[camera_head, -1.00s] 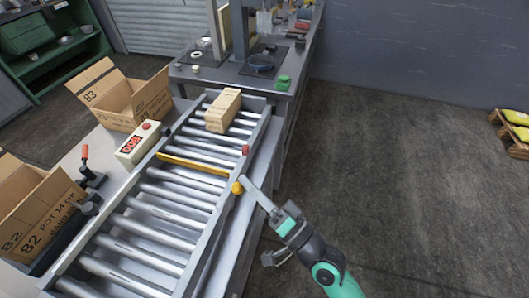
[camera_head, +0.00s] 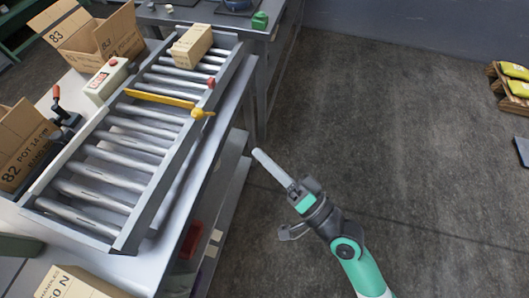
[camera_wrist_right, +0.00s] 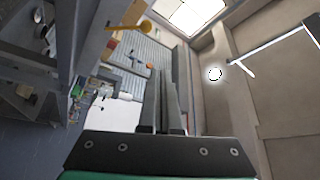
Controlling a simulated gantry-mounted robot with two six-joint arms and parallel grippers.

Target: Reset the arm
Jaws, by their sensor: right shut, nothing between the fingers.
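My right gripper (camera_head: 262,160) hangs over the floor to the right of the roller conveyor, clear of it. Its fingers are together and empty. In the right wrist view the two fingers (camera_wrist_right: 166,100) stand close together with nothing held. My left gripper does not show.
The roller conveyor (camera_head: 165,205) has a yellow bar (camera_head: 158,98) across it and a yellow knob (camera_head: 197,113) at its right rail. A cardboard block (camera_head: 192,46) lies at its far end. Open boxes (camera_head: 118,38) stand at left.

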